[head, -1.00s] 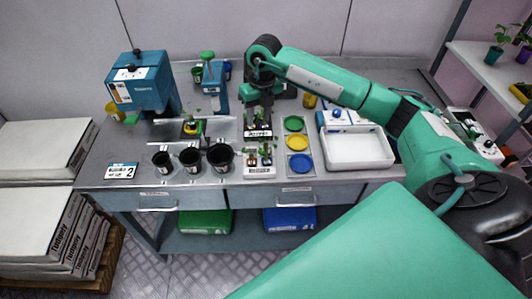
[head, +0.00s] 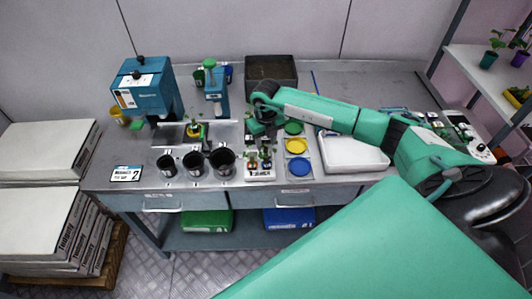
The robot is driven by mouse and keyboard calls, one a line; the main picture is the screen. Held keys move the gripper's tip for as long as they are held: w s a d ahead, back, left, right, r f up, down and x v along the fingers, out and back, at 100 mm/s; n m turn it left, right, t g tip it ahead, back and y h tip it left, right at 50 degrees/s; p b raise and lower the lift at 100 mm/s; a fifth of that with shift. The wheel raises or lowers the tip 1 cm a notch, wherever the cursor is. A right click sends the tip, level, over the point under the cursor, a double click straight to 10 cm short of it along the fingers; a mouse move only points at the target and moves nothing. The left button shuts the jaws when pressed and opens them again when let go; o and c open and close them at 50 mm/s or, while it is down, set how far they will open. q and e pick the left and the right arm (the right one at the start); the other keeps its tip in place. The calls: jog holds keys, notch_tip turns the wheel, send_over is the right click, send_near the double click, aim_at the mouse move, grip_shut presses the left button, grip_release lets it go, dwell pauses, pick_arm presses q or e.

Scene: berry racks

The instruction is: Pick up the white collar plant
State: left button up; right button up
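My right gripper (head: 256,131) hangs low over the middle of the bench, just behind a white rack (head: 260,178) of small seedlings. Its fingers are small and partly hidden by its own wrist, so I cannot tell whether they are open or shut. Two seedlings (head: 259,160) stand upright in the rack's front part; their collar colours are too small to make out. Another seedling with a yellow collar (head: 194,131) stands in a metal fixture to the left. I cannot single out a white collar plant. My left gripper is not in view.
Black pots (head: 223,162) stand left of the rack. Green, yellow (head: 296,146) and blue discs lie right of it, beside a white tray (head: 352,154). A blue machine (head: 143,88) stands back left, and a dark bin (head: 271,68) stands at the back.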

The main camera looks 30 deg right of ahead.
aim_at(266, 154)
notch_tip(266, 154, down, 2)
jog(key=shift+p, duration=0.35)
jog(key=shift+f, duration=0.35)
grip_shut()
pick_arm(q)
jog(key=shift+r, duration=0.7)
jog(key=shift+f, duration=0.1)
pick_arm(e)
jog(key=shift+r, duration=0.2)
